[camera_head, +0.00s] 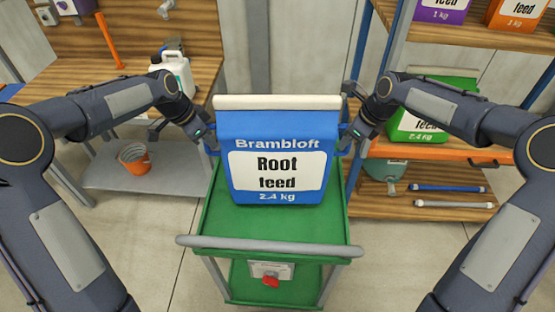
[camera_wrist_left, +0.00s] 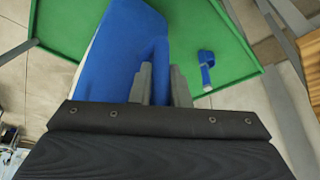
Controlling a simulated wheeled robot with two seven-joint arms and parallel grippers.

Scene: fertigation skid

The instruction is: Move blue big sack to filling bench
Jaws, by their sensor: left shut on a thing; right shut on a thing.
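The blue big sack (camera_head: 277,145), labelled "Root feed" 2.4 kg with a pale top edge, is upright over the green cart (camera_head: 275,222); I cannot tell whether its base touches the tray. My left gripper (camera_head: 211,143) is shut on the sack's left side and my right gripper (camera_head: 346,140) on its right side. In the left wrist view the blue sack (camera_wrist_left: 125,50) lies against the grey fingers (camera_wrist_left: 164,80), and the exact grip is partly hidden. A wooden bench (camera_head: 120,88), likely the filling bench, stands at the left.
A white jug (camera_head: 174,72) stands on the bench, with an orange pot (camera_head: 134,157) on its grey lower shelf. A shelf rack at the right holds a green sack (camera_head: 425,122) and other bags. The cart's grey handle (camera_head: 270,246) is at the near side.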

